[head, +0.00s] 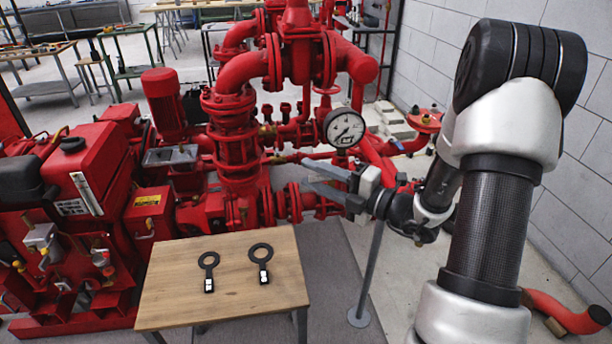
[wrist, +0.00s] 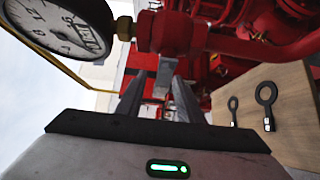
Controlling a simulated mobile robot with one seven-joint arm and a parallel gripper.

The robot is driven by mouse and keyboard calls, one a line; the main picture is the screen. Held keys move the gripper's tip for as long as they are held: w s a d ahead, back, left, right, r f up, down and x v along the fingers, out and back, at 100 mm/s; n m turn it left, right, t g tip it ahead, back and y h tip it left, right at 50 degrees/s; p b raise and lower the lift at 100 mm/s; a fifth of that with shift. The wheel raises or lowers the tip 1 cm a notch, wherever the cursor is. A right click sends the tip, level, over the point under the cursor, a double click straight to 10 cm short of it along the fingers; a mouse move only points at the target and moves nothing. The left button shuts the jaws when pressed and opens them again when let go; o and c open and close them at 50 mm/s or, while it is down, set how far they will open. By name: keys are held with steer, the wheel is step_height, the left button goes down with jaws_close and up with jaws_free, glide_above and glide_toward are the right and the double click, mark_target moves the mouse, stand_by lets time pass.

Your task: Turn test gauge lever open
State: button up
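The white-faced round test gauge (head: 344,128) stands in front of the red pump pipes. In the wrist view the gauge (wrist: 58,28) is close at the top left, joined by a brass fitting (wrist: 124,28) to a red pipe body (wrist: 170,33). I cannot clearly make out the gauge lever in either view. My gripper (head: 304,172) is just below and left of the gauge, with its fingers pointing left. In the wrist view my gripper (wrist: 159,76) has its two fingers apart, with nothing visibly held between them.
A small wooden table (head: 222,275) stands at the front with two black ring-ended tools (head: 208,270) (head: 262,262) on it. Red pump machinery (head: 235,140) fills the left and middle. A grey post (head: 371,262) stands below my gripper. A block wall (head: 570,190) is on the right.

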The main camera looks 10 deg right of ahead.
steer(key=shift+x, duration=1.25)
jaws_close()
